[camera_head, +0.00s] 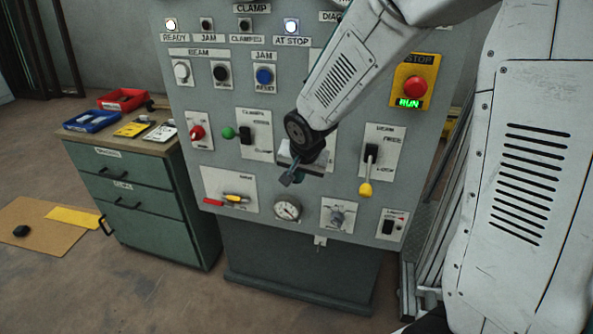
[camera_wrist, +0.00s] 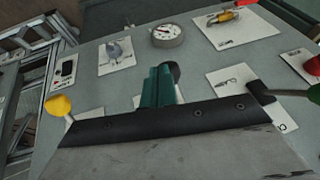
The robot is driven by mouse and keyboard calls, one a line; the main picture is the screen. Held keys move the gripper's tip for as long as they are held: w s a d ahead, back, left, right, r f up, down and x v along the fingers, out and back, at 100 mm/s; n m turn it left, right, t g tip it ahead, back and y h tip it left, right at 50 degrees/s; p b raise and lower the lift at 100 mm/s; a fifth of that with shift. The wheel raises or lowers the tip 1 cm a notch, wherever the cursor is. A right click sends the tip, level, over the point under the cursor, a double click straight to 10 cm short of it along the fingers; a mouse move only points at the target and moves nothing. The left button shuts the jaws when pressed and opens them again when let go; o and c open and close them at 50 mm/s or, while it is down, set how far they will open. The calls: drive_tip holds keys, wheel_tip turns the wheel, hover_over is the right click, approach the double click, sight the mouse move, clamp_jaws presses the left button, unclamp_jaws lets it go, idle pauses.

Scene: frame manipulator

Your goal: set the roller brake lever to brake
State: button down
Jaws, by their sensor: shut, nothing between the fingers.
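A lever with a yellow ball knob (camera_head: 365,189) points down from a black pivot on a white plate on the panel's right. The yellow knob also shows at the left of the wrist view (camera_wrist: 58,105). A second lever with a green ball knob (camera_head: 228,132) points left on another plate; its knob is at the right edge of the wrist view (camera_wrist: 316,93). I cannot tell which is the roller brake lever. My gripper (camera_head: 290,179) is shut and empty, in front of the panel between them. It hides part of the middle plate.
The grey panel (camera_head: 280,80) also carries a red stop button (camera_head: 415,87), a red-knobbed switch (camera_head: 197,132), a gauge (camera_head: 287,208) and a red-and-yellow handled control (camera_head: 237,199). A green cabinet (camera_head: 135,205) stands left. Metal rails run along the right.

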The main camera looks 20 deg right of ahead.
drive_tip(key=shift+r, duration=0.85)
drive_tip(key=s+a+r, duration=0.3)
drive_tip(key=s+r, duration=0.2)
drive_tip(key=s, duration=0.6)
drive_tip(key=shift+s+r, duration=0.3)
drive_tip(key=shift+r, duration=0.1)
drive_tip(key=shift+a, duration=0.1)
